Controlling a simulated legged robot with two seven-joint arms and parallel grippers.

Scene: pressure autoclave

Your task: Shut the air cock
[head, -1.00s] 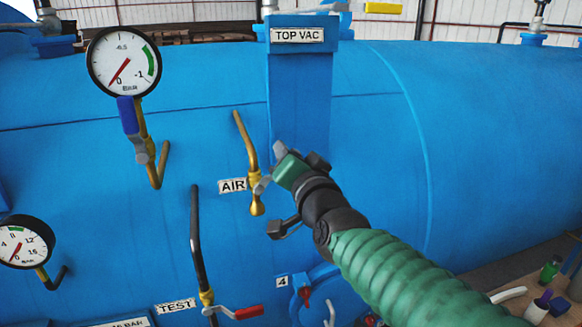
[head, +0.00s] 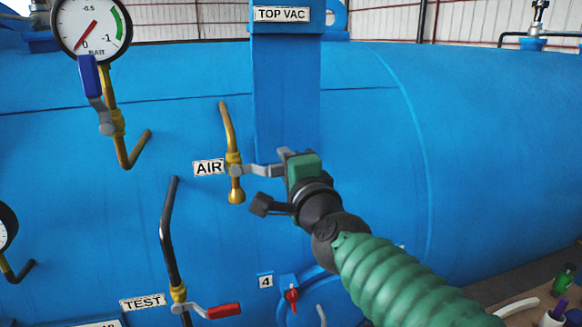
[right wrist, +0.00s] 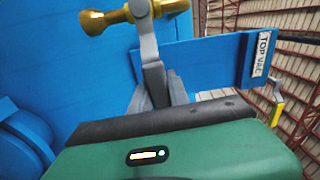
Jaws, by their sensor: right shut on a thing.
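The air cock (head: 235,166) is a small brass valve on a bent brass pipe, just right of the AIR label (head: 209,167) on the blue vessel. Its grey lever (head: 258,170) points right, roughly level, across the pipe. My right gripper (head: 287,165) is shut on the outer end of the lever. In the right wrist view the brass cock (right wrist: 130,16) is at the top, and the grey lever (right wrist: 148,50) runs down from it between the jaws (right wrist: 160,90). My left gripper is not in view.
A gauge (head: 90,25) with a blue-handled cock (head: 90,76) is at upper left. The TEST cock's red handle (head: 223,311) is below. The TOP VAC column (head: 285,90) stands behind my gripper. Small items, including a green bottle (head: 562,281), are at lower right.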

